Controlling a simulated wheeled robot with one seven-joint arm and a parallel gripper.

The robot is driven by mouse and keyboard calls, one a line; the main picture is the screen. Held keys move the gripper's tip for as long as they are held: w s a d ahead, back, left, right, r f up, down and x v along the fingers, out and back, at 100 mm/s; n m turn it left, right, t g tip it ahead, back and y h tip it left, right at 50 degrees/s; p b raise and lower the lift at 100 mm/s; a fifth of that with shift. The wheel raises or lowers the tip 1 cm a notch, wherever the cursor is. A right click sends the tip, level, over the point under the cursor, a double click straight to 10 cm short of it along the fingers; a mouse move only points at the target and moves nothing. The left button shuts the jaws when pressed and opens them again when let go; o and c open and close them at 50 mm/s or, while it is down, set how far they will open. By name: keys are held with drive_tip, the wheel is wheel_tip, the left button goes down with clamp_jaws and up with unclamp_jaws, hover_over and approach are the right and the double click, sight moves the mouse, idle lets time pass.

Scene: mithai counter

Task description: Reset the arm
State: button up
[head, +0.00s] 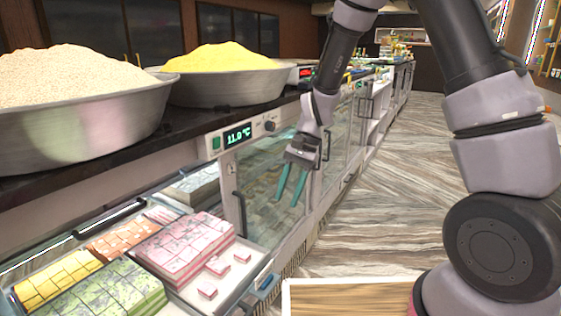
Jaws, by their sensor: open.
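My gripper (291,184) hangs in front of the glass display counter in the head view, with its two teal fingers pointing down. The fingers are apart and nothing shows between them. My arm arches up past the top edge of the picture and comes down to the gripper from above. The gripper appears to the right of and above the sweets tray, clear of the sweets. How far it is from the counter glass I cannot tell.
Trays of cut sweets, with pink pieces (184,245) and green pieces (108,294), lie at lower left. Metal bowls of yellow (225,92) and pale (100,128) grains stand on the dark counter top. A temperature display (238,135) reads about 11. Striped floor (385,200) is open at right.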

drive_tip(key=d+r+n+t, duration=0.1)
drive_tip(key=d+r+t, duration=0.1)
drive_tip(key=d+r, duration=0.5)
drive_tip(key=d+r+t, duration=0.3)
drive_tip(key=d+r, duration=0.1)
drive_tip(key=r, duration=0.6)
drive_tip(key=s+d+r+t+h, duration=0.1)
drive_tip(key=s+d+r+t, duration=0.4)
drive_tip(key=s+d+r, duration=0.4)
drive_tip(key=d+r, duration=0.2)
drive_tip(key=d, duration=0.1)
drive_tip(key=shift+s+r+t+h, duration=0.3)
drive_tip(key=shift+s+r+h, duration=0.05)
drive_tip(key=shift+r+h, duration=0.05)
